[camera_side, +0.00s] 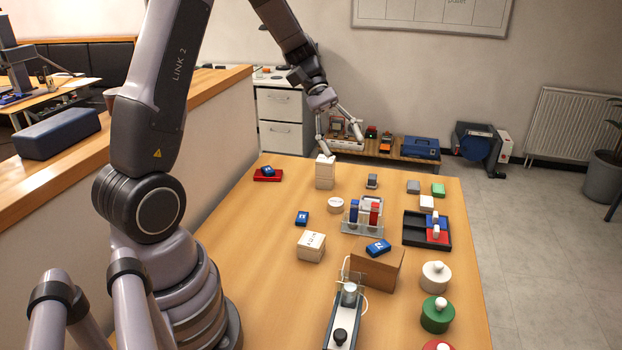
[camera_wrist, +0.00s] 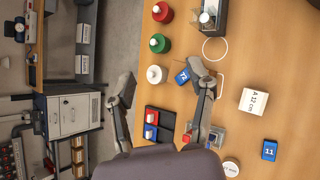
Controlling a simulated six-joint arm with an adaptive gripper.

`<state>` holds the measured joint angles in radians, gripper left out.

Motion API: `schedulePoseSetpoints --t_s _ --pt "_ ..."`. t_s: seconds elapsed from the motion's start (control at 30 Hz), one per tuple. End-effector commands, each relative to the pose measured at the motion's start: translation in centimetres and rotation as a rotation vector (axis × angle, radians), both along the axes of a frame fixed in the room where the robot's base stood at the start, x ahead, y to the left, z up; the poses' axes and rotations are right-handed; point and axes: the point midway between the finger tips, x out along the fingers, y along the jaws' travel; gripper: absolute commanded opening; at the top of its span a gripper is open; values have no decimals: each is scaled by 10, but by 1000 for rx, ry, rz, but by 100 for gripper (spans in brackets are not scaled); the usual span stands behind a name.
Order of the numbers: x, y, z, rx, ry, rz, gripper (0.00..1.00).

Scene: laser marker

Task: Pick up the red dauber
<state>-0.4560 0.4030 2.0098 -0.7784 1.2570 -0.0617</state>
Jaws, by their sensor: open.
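Two red things could fit the name, and I cannot tell which is the dauber. One is a round red pot with a white knob (camera_side: 438,346), cut off at the bottom edge of the side view; it shows at the top of the wrist view (camera_wrist: 162,12). In the wrist view the rack is partly hidden behind a finger. My gripper (camera_side: 340,145) is open and empty, raised above the table toward its far end. Its spread fingers (camera_wrist: 163,84) frame the wrist view.
White (camera_side: 435,278) and green (camera_side: 437,315) knobbed pots line the table's right edge. A black tray (camera_side: 412,239) holds small blocks.

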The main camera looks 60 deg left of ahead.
Motion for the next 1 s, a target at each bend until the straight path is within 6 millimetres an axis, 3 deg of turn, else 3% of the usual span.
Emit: schedulePoseSetpoints --t_s 0.1,0.3,0.5,0.6,0.77,1.0 --pt "32 29 -43 -193 103 176 54" --pt "68 85 -125 -515 216 483 54" --pt "73 136 -210 -788 266 764 54" --pt "70 151 -239 -873 272 857 54" --pt "67 159 -260 -936 272 925 54" --pt "96 130 -261 -939 274 926 54"
